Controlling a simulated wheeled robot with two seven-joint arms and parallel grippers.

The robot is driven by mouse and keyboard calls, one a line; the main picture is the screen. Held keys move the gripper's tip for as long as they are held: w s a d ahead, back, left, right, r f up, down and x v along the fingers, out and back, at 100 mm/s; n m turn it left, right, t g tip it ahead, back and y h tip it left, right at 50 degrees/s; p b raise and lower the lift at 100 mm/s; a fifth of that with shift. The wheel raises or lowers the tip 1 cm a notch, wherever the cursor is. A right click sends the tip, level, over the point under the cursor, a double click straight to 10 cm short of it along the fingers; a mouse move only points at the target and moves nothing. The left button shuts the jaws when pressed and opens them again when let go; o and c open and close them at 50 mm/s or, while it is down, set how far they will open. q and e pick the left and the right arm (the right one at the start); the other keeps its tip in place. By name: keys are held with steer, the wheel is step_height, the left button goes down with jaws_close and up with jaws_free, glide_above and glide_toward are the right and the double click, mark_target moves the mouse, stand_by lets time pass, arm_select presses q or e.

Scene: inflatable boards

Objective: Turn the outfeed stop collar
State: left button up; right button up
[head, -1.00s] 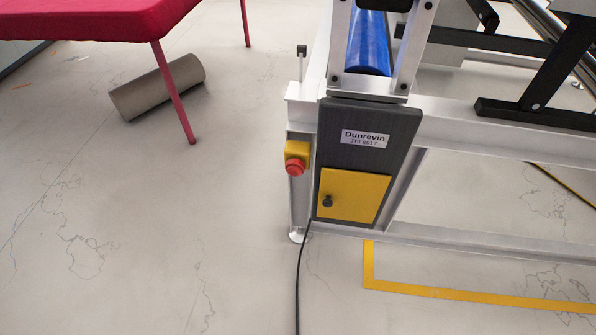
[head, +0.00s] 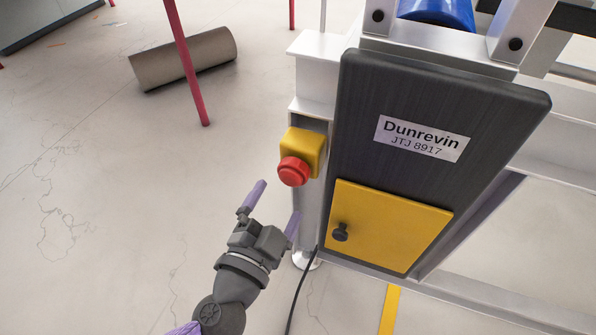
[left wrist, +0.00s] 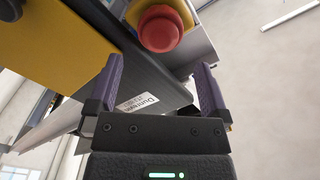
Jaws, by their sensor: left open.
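A red round stop knob (head: 293,171) sits on a yellow housing (head: 303,150) on the left side of the machine's frame post. My left gripper (head: 276,205) is open, with its two purple fingers below and to the left of the red knob in the head view, apart from it. In the left wrist view the red knob (left wrist: 161,29) shows beyond the fingertips, between the lines of the two fingers, with nothing held. Any collar around the knob is hard to make out. My right gripper is not in view.
A dark panel labelled Dunrevin (head: 422,138) with a yellow door (head: 386,225) and black knob (head: 340,232) stands just right of the stop. A black cable (head: 300,290) runs down to the floor. A grey roll (head: 183,59) lies at the back left.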

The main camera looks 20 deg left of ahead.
mark_target(289, 182)
arm_select(q)
steer(key=w, duration=0.6)
steer(key=shift+w+d, duration=0.1)
steer(key=shift+w, duration=0.2)
